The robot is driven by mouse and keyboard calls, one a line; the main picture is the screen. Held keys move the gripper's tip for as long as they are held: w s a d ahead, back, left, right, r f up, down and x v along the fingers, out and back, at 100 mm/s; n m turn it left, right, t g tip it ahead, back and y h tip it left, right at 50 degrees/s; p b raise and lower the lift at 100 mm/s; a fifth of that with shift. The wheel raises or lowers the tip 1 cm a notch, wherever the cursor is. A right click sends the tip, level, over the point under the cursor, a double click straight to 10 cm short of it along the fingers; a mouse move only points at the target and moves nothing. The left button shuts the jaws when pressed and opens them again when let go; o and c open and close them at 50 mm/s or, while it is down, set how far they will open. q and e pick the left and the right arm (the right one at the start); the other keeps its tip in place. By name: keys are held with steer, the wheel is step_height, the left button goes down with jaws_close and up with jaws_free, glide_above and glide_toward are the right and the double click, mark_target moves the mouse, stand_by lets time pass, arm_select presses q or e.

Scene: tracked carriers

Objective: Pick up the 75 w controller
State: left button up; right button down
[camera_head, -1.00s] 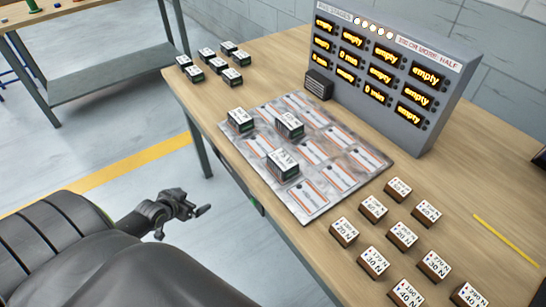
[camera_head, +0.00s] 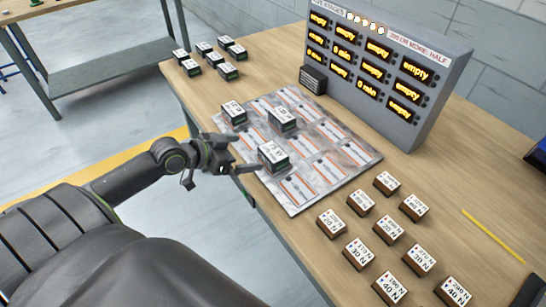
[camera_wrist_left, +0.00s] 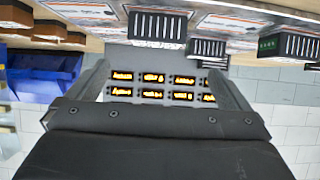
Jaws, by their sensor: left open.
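Three dark boxes with white labelled tops stand on the silvery mat (camera_head: 318,190): a near one (camera_head: 273,157), a back one (camera_head: 282,119) and a left one (camera_head: 234,113). Their print is too small to tell surely which is the 75 w controller. My left gripper (camera_head: 246,153) is open and empty at the mat's left edge, its fingers towards the near box and apart from it. The left wrist view, upside down, shows a dark ribbed box (camera_wrist_left: 157,25) ahead between the spread fingers (camera_wrist_left: 160,75). My right gripper is out of view.
More labelled dark boxes (camera_head: 205,48) stand at the table's far left corner. A grey display panel (camera_head: 395,105) rises behind the mat, with a small black block (camera_head: 313,79) beside it. Several brown-sided blocks (camera_head: 388,229) stand at the right front. A yellow strip (camera_head: 493,236) lies on the right.

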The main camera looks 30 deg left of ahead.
mark_target(271, 152)
arm_select(q)
steer(key=x, duration=0.7)
steer(key=shift+w+d+f, duration=0.1)
steer(key=shift+w+d, duration=0.05)
steer(key=shift+w, duration=0.15)
steer(key=shift+p+x, duration=0.45)
steer(key=shift+x, duration=2.25)
steer(key=shift+s+d+f, duration=0.15)
steer(key=shift+s+f, duration=0.05)
steer(key=shift+s, duration=0.05)
steer(key=shift+r, duration=0.1)
steer(key=c, duration=1.2)
